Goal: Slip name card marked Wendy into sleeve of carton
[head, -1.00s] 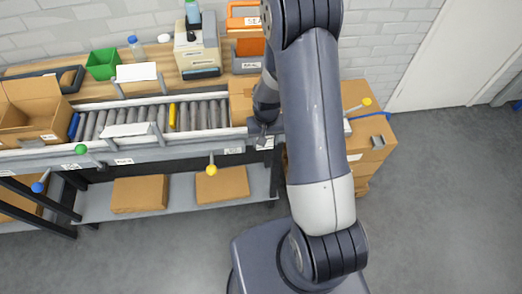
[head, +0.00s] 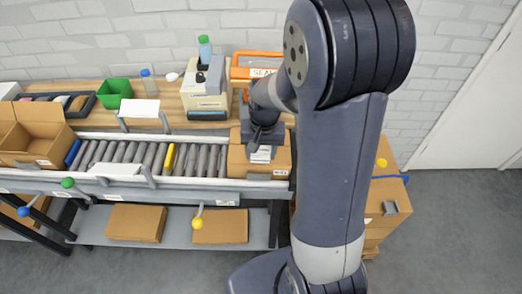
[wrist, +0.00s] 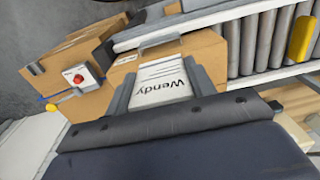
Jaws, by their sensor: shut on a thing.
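My gripper (wrist: 161,92) is shut on the white name card (wrist: 160,82), which reads "Wendy" in the wrist view. One finger is on each side of the card. The brown carton (wrist: 207,50) lies just beyond and under the card. In the head view the carton (head: 282,157) sits at the right end of the roller conveyor, and the card (head: 261,155) is over its top. A pale strip shows at the carton edge past the card; I cannot tell whether it is the sleeve, or whether the card touches it.
An open carton (head: 45,140) stands at the conveyor's left end. A printer (head: 207,95), a green bin (head: 114,92) and an orange-topped unit (head: 255,65) stand on the bench behind. Boxes with a red button (wrist: 79,77) are beside the conveyor's end.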

